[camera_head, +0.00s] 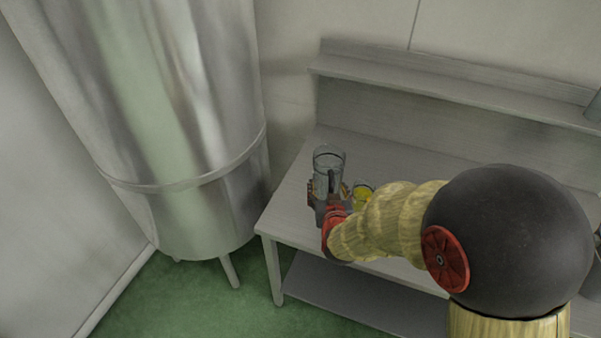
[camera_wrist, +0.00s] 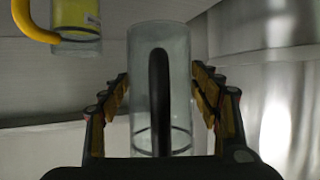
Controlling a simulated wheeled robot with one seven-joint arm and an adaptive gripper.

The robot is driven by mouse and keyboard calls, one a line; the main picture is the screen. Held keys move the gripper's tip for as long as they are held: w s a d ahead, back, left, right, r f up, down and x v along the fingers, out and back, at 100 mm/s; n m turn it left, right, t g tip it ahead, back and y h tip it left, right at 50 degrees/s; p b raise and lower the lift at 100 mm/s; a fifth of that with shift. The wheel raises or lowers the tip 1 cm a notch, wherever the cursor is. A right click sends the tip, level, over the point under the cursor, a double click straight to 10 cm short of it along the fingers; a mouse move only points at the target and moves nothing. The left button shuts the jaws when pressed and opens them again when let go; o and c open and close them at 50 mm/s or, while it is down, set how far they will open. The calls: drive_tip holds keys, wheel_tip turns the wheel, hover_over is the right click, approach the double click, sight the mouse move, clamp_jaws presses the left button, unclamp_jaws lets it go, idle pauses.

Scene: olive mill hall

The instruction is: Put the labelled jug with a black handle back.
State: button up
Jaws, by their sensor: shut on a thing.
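The clear jug with a black handle (camera_head: 328,162) is at the left end of the steel table, upright or nearly so. No label can be made out on it. It also shows in the wrist view (camera_wrist: 176,70), where its black handle faces the camera. My gripper (camera_head: 328,194) is shut on the jug, with one finger on each side, as the wrist view (camera_wrist: 162,105) shows. Whether the jug's base touches the table cannot be told.
A yellow-filled vessel (camera_head: 362,196) stands just right of the jug; in the wrist view (camera_wrist: 76,22) it has a yellow handle. The steel table (camera_head: 290,196) has a raised back shelf (camera_head: 430,88). A large steel tank (camera_head: 190,130) stands close on the left.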

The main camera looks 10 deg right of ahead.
drive_tip(key=shift+w+a+f+b, duration=0.75)
drive_tip(key=shift+w+f+b, duration=0.3)
drive_tip(key=shift+w+f, duration=1.15)
drive_tip(key=shift+w+a+f+b, duration=0.75)
drive_tip(key=shift+w+f+b, duration=0.3)
drive_tip(key=shift+w+f, duration=1.1)
drive_tip(key=shift+w+a+f+b, duration=0.75)
drive_tip(key=shift+w+f+b, duration=0.3)
drive_tip(key=shift+w+f, duration=1.15)
drive_tip(key=shift+w+r, duration=0.25)
drive_tip(key=shift+f, duration=0.1)
drive_tip(key=o, duration=1.8)
